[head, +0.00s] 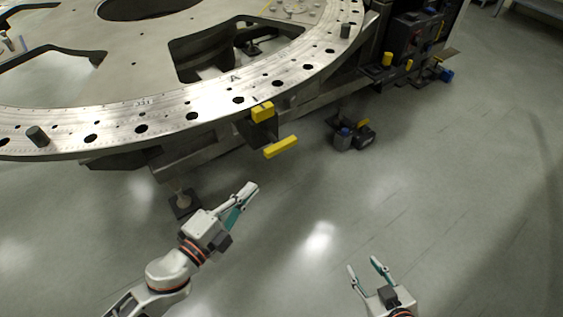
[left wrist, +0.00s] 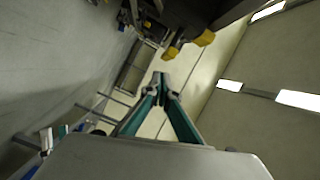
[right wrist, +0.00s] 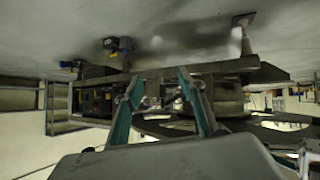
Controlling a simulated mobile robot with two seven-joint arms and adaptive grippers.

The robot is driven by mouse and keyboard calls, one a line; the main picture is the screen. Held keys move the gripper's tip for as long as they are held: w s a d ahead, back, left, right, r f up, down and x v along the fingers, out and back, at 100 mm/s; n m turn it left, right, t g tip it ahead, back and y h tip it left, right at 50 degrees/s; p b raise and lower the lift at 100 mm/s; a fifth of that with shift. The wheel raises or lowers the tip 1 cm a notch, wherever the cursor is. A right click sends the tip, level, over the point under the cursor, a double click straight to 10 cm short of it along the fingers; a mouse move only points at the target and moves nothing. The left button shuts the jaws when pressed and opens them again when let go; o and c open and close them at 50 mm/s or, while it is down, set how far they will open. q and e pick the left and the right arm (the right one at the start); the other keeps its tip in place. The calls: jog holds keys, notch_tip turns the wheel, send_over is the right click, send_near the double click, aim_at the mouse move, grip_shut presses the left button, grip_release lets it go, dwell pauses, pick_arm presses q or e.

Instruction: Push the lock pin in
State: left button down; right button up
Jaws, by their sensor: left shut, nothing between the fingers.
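At the near rim of the large grey turret plate (head: 200,118), a yellow block (head: 262,112) sits on a dark bracket. A yellow bar-shaped handle (head: 281,147) sticks out below it. I cannot tell which yellow part belongs to the lock pin; the pin's shaft is hidden. In the left wrist view, yellow parts (left wrist: 204,38) show beyond the fingers. My left gripper (head: 250,190) is shut and empty, in front of and below the yellow handle, apart from it. My right gripper (head: 364,267) is open and empty, low at the right, far from the plate.
A dark stand foot (head: 184,204) is on the floor behind my left gripper. A black and blue device (head: 352,135) lies on the floor right of the handle. A dark cabinet with yellow parts (head: 410,42) stands at upper right. The floor at right is clear.

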pick_arm(q)
jog(key=d+m, duration=0.1)
jog(key=d+m+h, duration=0.1)
jog(key=m, duration=0.1)
jog(key=d+m+g+h+b, duration=0.1)
jog(key=m, duration=0.1)
jog(key=shift+s+d+r, duration=0.2)
jog(key=shift+s+r, duration=0.05)
jog(key=shift+r, duration=0.15)
